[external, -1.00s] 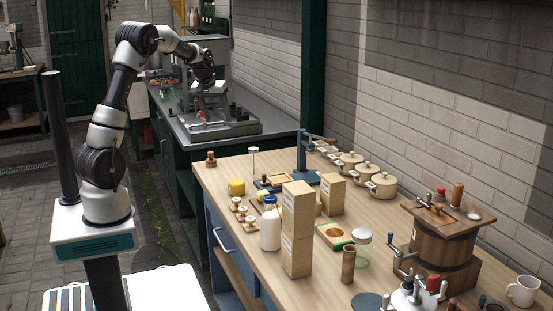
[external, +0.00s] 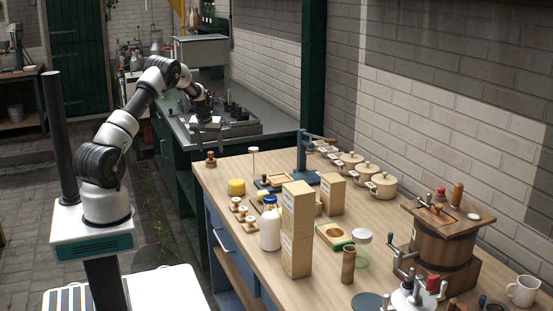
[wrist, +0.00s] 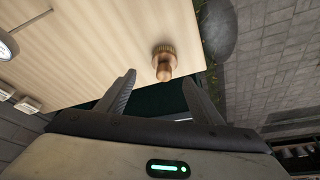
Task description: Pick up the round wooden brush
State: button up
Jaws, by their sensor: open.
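The round wooden brush (external: 211,159) stands at the far left corner of the wooden table, a small brown piece with a knob. In the wrist view the brush (wrist: 163,52) shows its round ribbed body and its knob pointing toward me, close to the table edge. My gripper (external: 207,119) is above and beyond that corner in the external view, apart from the brush. In the wrist view my gripper (wrist: 159,80) is open and empty, its two fingers spread, with the brush ahead, roughly centred between them.
Wooden boxes (external: 297,230), a milk bottle (external: 270,228) and a churn (external: 440,240) stand further along. A grey bench (external: 270,135) lies behind the corner.

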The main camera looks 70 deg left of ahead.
aim_at(210, 153)
jog(key=x, duration=0.2)
jog(key=s+x, duration=0.1)
jog(key=x, duration=0.1)
jog(key=shift+w+a+f, duration=0.1)
jog(key=shift+w+f, duration=0.05)
jog(key=shift+f, duration=0.3)
jog(key=shift+w+a+f, duration=0.1)
jog(key=shift+f, duration=0.25)
jog(key=c, duration=1.2)
jog(key=shift+o, duration=0.2)
